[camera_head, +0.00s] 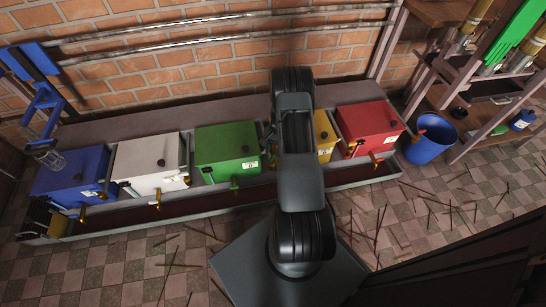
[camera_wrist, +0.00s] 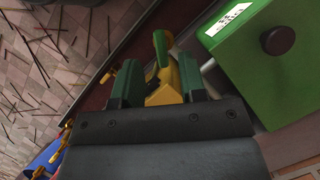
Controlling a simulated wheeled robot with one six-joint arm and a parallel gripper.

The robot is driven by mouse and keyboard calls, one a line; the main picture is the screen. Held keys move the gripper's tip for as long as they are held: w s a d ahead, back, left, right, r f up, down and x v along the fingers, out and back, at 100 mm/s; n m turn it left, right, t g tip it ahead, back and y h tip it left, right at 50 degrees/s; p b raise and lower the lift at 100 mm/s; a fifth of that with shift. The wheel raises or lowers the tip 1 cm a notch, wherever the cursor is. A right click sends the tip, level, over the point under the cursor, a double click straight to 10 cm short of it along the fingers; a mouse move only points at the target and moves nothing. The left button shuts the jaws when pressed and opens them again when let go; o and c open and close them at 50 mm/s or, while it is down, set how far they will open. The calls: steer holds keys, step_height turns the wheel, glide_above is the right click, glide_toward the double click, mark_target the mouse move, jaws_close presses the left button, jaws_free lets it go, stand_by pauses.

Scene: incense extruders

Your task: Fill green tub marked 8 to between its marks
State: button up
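The green tub (camera_head: 227,150) stands third from the left in the row in the head view, with a white label too small to read. In the wrist view its green top (camera_wrist: 260,70) fills the right side, with a dark knob and a label I cannot read. A brass-yellow tap (camera_wrist: 165,92) with a green handle (camera_wrist: 160,48) shows between the two dark green fingers of my gripper (camera_wrist: 160,80). The fingers are apart; I cannot tell whether they touch the tap. In the head view my arm hides the gripper. The tub's inside and marks are not visible.
Blue (camera_head: 72,177), white (camera_head: 150,165), yellow (camera_head: 325,137) and red (camera_head: 368,128) tubs share the row, with taps over a dark red trough (camera_head: 120,222). A blue bucket (camera_head: 430,143) and a shelf stand right. Thin sticks litter the tiled floor.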

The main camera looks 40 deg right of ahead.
mark_target(272, 157)
steer(key=shift+x, duration=1.55)
steer(key=shift+r, duration=0.1)
jaws_close()
